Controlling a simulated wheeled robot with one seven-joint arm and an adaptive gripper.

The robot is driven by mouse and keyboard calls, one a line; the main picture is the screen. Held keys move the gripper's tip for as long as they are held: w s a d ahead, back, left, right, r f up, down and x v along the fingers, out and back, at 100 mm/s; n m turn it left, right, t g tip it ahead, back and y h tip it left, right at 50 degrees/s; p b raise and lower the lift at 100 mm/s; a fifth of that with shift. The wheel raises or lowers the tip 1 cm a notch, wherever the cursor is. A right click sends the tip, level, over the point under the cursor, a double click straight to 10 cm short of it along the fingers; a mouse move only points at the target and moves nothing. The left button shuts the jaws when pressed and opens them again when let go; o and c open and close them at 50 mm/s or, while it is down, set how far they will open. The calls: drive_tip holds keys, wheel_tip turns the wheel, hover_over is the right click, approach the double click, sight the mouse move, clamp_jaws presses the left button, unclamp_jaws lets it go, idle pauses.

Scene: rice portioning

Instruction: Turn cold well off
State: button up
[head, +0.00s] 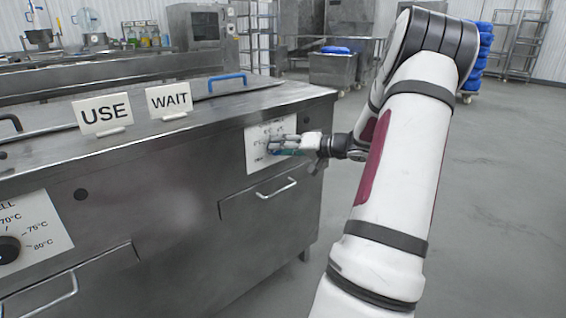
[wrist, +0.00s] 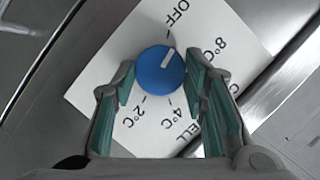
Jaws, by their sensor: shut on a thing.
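The cold well knob (wrist: 160,82) is round and blue with a white pointer line, on a white dial plate (wrist: 85,85) marked OFF, 8°C, 4°C and 2°C. In the wrist view the pointer is turned to the upper right, about toward the OFF mark. My gripper (wrist: 158,88) has its teal-padded fingers on either side of the knob, shut on it. In the head view my gripper (head: 276,147) is at the right-hand dial plate (head: 256,160) on the counter front and hides the knob.
The steel counter (head: 170,185) has a drawer handle (head: 276,189) below this plate. A second dial (head: 8,250), black, shows at the left with 70, 75 and 80°C marks. USE (head: 103,112) and WAIT (head: 169,99) signs stand on top.

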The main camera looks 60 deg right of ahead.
drive_tip(key=shift+w+a+n+g+h+b, duration=0.15)
drive_tip(key=shift+n+g+h+b, duration=0.3)
drive_tip(key=shift+n+b, duration=1.25)
drive_tip(key=shift+r+m+b, duration=0.15)
drive_tip(key=shift+m+b, duration=0.25)
drive_tip(key=shift+b, duration=0.4)
drive_tip(key=o, duration=1.2)
drive_tip(key=shift+c, duration=0.2)
drive_tip(key=v, duration=1.2)
drive_tip(key=shift+a, duration=0.15)
